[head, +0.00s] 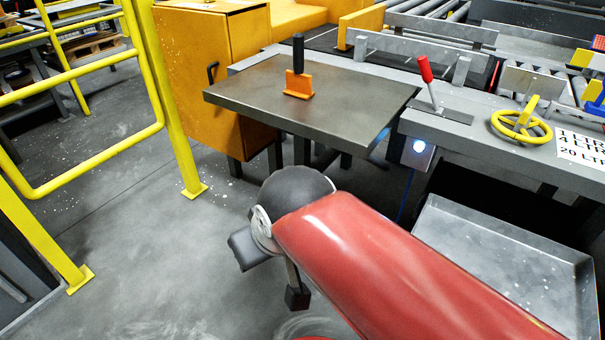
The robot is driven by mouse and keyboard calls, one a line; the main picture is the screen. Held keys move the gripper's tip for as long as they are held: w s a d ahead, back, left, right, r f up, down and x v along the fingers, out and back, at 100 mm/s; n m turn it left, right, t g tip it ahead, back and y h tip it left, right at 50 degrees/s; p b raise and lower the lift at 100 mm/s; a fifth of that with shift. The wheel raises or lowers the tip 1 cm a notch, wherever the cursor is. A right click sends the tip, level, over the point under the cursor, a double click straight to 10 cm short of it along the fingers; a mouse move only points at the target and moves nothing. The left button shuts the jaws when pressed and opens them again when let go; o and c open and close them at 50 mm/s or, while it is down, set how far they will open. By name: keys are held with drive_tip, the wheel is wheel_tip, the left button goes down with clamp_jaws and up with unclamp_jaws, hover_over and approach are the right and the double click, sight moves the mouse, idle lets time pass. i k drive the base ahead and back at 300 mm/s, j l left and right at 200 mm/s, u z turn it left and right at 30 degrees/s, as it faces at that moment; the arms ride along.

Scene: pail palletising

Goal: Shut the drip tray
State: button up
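The drip tray (462,215) is a shallow grey metal tray at the lower right. It sticks out from below the front of the grey bench and is open at the top. Its inside looks empty, with pale specks on the floor of it. My red arm reaches in from the bottom right and covers part of its near side. The dark end parts of my arm, with my gripper (297,296), are left of the tray, apart from it, over the floor. The fingers are too small and partly hidden behind the arm, so their opening is unclear.
A grey plate (340,95) with an orange-based black handle (298,72) juts out above. The bench (470,125) carries a red-handled lever (428,82) and a yellow handwheel (521,124). An orange cabinet (205,75) stands behind. Yellow railings (165,90) stand left; the floor between is clear.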

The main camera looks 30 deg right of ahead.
sight(554, 282)
drive_tip(key=z, duration=3.1)
drive_tip(key=k+j+u, duration=0.2)
drive_tip(key=k+j, duration=0.25)
drive_tip(key=j, duration=0.1)
